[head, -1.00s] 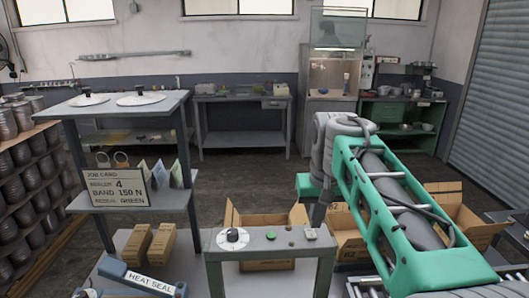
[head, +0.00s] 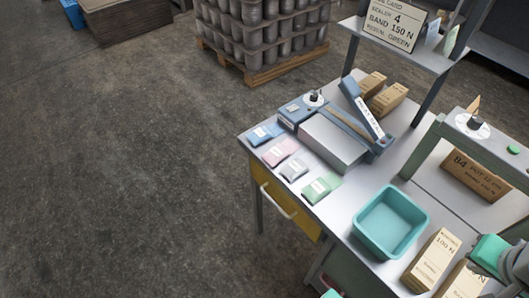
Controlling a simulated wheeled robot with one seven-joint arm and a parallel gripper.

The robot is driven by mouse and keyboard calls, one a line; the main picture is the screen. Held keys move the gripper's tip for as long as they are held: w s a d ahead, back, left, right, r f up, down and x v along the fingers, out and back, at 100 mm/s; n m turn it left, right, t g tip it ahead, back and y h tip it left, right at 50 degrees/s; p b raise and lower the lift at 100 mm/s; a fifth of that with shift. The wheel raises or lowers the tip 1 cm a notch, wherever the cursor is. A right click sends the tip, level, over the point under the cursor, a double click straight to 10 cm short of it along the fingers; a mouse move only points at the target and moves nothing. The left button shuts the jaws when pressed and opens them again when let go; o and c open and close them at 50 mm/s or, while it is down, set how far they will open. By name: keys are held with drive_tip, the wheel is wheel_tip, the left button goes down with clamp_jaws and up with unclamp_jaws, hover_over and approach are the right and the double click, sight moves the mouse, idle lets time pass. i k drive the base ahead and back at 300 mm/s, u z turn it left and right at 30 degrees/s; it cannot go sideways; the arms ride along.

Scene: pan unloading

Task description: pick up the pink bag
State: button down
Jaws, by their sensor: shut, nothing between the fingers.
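The pink bag (head: 280,152) is a small flat packet with a pale label. It lies on the left part of the light grey worktable (head: 345,205), in a slanted row between a blue bag (head: 264,134) and a greyish-white bag (head: 293,169). A green bag (head: 321,187) lies at the near end of the row. The pink bag is in full view and nothing touches it from above. Green and grey parts of my arm show at the lower right edge, well away from the bags. My gripper's fingers are not visible.
The heat sealer (head: 335,140) stands just right of the bags, its lever raised. A teal bin (head: 391,222) and upright cartons (head: 432,258) stand nearer. A grey frame with a dial (head: 472,123) is at right. A yellow drawer (head: 283,203) is under the edge. The floor at left is clear.

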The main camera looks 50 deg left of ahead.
sight(276, 154)
drive_tip(key=u, duration=0.45)
drive_tip(key=k, duration=1.05)
drive_tip(key=u, duration=1)
drive_tip(key=i, duration=1.15)
drive_tip(key=z, duration=1.35)
drive_tip(key=k, duration=0.15)
drive_tip(key=u, duration=2.55)
drive_tip(key=i, duration=0.45)
drive_tip(key=u, duration=0.45)
